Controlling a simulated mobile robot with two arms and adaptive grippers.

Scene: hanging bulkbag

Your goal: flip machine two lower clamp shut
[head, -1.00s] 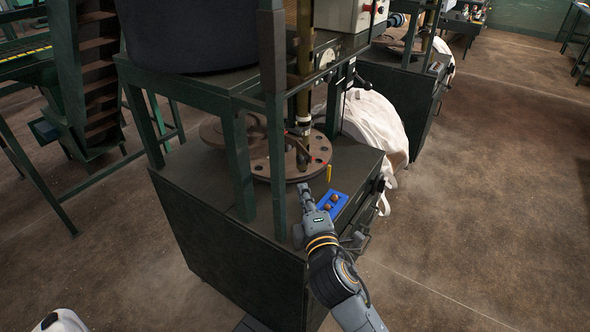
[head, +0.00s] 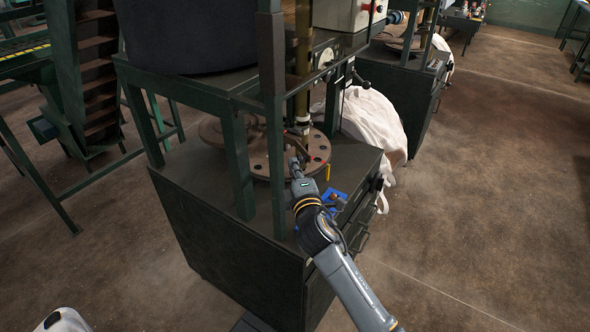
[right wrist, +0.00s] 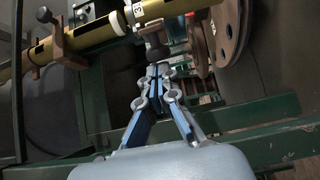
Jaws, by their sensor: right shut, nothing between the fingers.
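My right gripper (head: 295,165) is at the upright brass column (head: 303,95) of the nearest machine, above its round perforated plate (head: 262,160). In the right wrist view the gripper (right wrist: 158,72) is shut and empty. Its fingertips are right at a dark, brown-ended knob or lever (right wrist: 155,47) beside the column (right wrist: 95,38); whether they touch is unclear. The clamp on the column is partly hidden by my gripper in the head view, and its exact position cannot be told. A small brown lever piece (right wrist: 50,35) sits farther along the column.
A green frame post (head: 275,120) stands just left of my right gripper. A blue tray (head: 335,197) lies on the cabinet top, partly behind my arm. The floor to the right is open.

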